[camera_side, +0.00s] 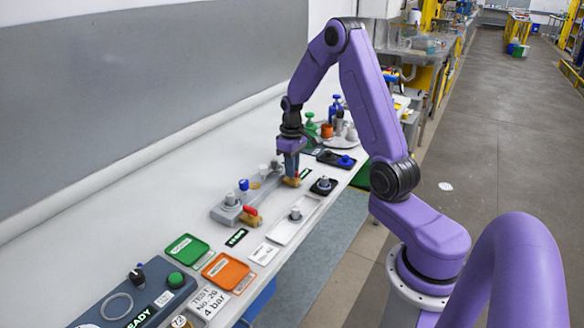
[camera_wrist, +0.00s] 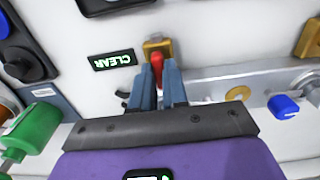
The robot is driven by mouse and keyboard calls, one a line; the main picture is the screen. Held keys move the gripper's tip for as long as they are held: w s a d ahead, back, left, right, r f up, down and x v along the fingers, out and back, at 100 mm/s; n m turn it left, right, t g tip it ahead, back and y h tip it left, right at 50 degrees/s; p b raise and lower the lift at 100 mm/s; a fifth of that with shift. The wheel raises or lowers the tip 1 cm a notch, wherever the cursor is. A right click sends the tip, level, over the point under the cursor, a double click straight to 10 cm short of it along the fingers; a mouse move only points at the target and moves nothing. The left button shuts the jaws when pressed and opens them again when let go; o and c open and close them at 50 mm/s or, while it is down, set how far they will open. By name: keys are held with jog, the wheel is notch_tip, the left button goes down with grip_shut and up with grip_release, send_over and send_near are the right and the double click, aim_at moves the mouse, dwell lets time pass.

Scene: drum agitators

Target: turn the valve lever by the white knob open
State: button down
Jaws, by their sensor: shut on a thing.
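My gripper (camera_wrist: 158,88) is shut on the red lever (camera_wrist: 157,62) of a brass valve (camera_wrist: 158,47). In the side view, my gripper (camera_side: 291,168) points straight down over that brass valve (camera_side: 292,182) at the far end of a grey rail; the lever is hidden there. A pale knob (camera_side: 275,164) stands just left of my gripper in the side view; whether it is the white knob I cannot tell for sure. A second brass valve with a red lever (camera_side: 250,212) is at the near end of the rail, apart from my gripper.
Blue knob (camera_side: 243,184) and grey knob (camera_side: 230,198) stand near the second valve. A CLEAR sign (camera_wrist: 111,60) lies beside the held valve. A green bottle-like thing (camera_wrist: 32,128) is at left in the wrist view. Green tray (camera_side: 187,248) and orange tray (camera_side: 226,270) lie nearer.

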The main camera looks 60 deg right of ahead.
jog(key=c, duration=1.4)
grip_release()
notch_tip(320, 180, up, 18)
jog(key=shift+f, duration=0.2)
jog(key=shift+a, duration=0.1)
